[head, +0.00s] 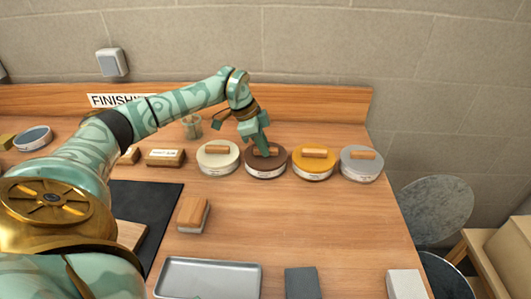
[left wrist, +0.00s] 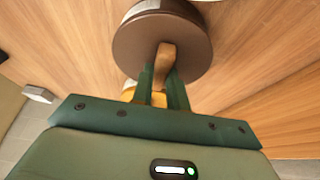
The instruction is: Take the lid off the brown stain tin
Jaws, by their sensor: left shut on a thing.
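The brown stain tin (head: 265,173) stands in the row of tins at the back of the table, its brown lid (head: 280,161) on top. The lid's wooden handle (left wrist: 165,58) shows between the fingers in the left wrist view, where the lid (left wrist: 196,42) fills the top middle. My left gripper (head: 263,151) comes down from above and is shut on that handle. In the head view the lid appears to sit on the tin. The fingers hide part of the handle there. My right gripper is not in view.
A cream-lidded tin (head: 218,158) stands close on the left, a yellow-lidded tin (head: 314,162) close on the right, and a grey-lidded tin (head: 361,163) beyond it. A glass jar (head: 192,127) stands behind. A brush-like block (head: 193,215) and metal tray (head: 208,278) lie nearer. The table's middle right is clear.

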